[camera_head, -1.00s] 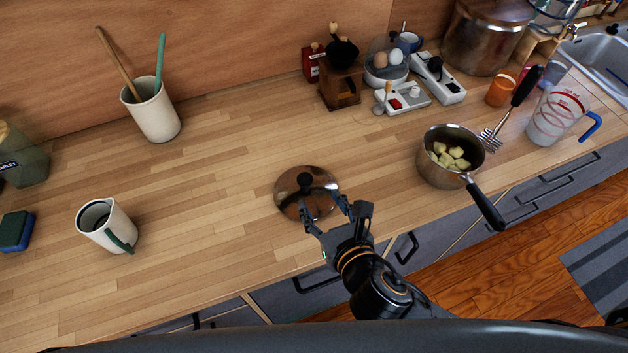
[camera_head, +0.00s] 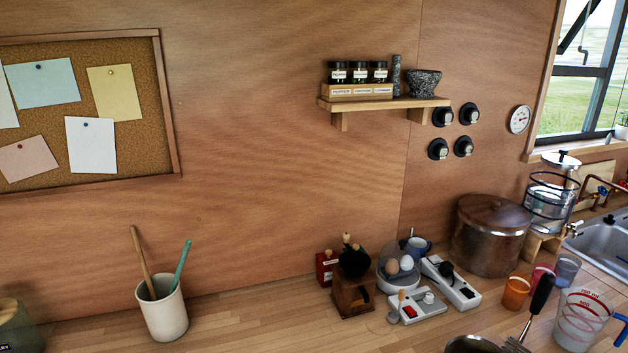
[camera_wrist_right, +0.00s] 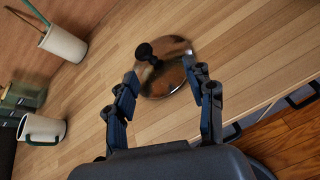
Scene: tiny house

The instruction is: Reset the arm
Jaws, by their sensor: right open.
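My right gripper (camera_wrist_right: 165,95) shows in the right wrist view. Its two fingers are spread apart and hold nothing. A round metal lid with a black knob (camera_wrist_right: 168,80) lies on the wooden counter (camera_wrist_right: 95,100), just beyond and between the fingertips. The lid does not show in the head view. Neither of my arms shows in the head view.
A utensil crock (camera_head: 163,310) stands at the left. A coffee grinder (camera_head: 352,292), an egg cooker (camera_head: 398,268) and a large pot (camera_head: 490,236) stand along the wall. A pan (camera_head: 480,345) is cut off at the bottom. A shelf (camera_head: 385,103) hangs above.

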